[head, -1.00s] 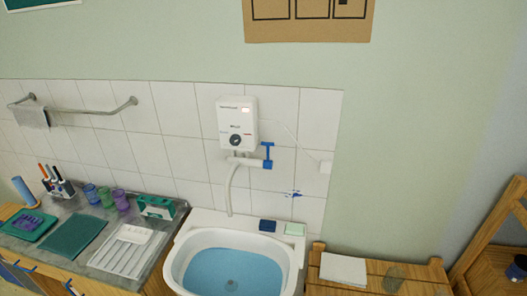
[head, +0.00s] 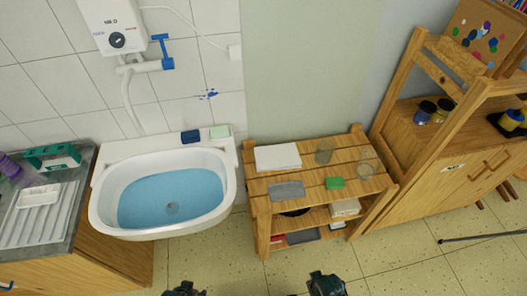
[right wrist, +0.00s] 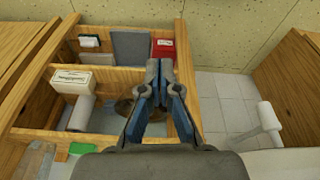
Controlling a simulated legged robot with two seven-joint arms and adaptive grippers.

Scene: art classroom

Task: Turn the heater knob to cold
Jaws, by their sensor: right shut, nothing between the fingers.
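The white water heater (head: 112,18) is on the tiled wall at the top left of the head view, its top cut off. Its dark round knob (head: 117,40) is on the lower front; the pointer is too small to read. Red and blue marks flank the knob. My left gripper (head: 184,289) shows at the bottom edge, far below the knob, mostly cut off. My right gripper (head: 326,283) is also at the bottom edge, farther right. In the right wrist view its fingertips (right wrist: 160,66) are together with nothing between them.
A white sink (head: 100,215) with blue water stands below the heater. A slatted wooden shelf (head: 300,180) with cloths and jars is right of the sink. A counter (head: 85,165) is at left. Open floor lies in front.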

